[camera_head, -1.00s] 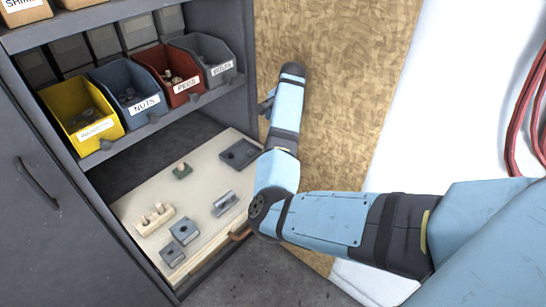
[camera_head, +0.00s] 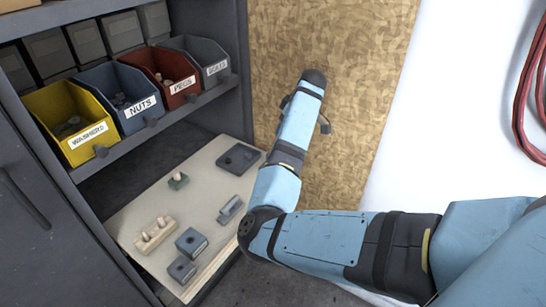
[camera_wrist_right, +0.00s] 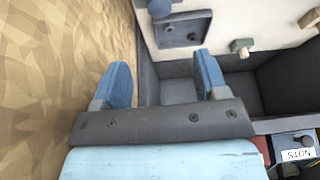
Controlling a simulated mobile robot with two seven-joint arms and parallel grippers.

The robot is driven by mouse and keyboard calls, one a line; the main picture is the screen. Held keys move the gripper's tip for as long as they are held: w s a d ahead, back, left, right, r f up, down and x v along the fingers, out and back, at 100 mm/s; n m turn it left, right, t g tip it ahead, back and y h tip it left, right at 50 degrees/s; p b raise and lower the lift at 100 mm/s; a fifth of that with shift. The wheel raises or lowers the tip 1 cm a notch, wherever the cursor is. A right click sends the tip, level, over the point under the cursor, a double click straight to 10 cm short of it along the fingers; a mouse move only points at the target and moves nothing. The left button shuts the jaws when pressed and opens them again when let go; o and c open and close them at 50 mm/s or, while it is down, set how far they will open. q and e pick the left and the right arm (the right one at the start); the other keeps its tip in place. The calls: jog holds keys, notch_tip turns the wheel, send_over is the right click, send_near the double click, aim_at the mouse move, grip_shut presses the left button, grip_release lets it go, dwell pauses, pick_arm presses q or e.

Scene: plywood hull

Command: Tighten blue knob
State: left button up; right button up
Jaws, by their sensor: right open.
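No clearly blue knob shows in the head view. A blue-grey round part (camera_wrist_right: 158,9) is cut off by the top edge of the right wrist view, beside a dark square plate (camera_wrist_right: 190,30); I cannot tell whether it is the knob. The plate also shows on the pale board (camera_head: 205,190) in the head view (camera_head: 238,158). My right gripper (camera_wrist_right: 160,62) is open, with nothing between its blue fingers, and apart from the board. In the head view its arm reaches up in front of the plywood, and the jaws are mostly hidden. My left gripper is not in view.
Labelled bins (camera_head: 132,95) stand above. Plywood (camera_head: 355,110) rises right of the cabinet.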

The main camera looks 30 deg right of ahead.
jog(key=b+x, duration=0.2)
jog(key=x, duration=1.1)
jog(key=shift+w+a+f, duration=0.1)
jog(key=shift+w+f, duration=0.05)
jog(key=shift+f, duration=0.2)
jog(key=shift+c, duration=0.2)
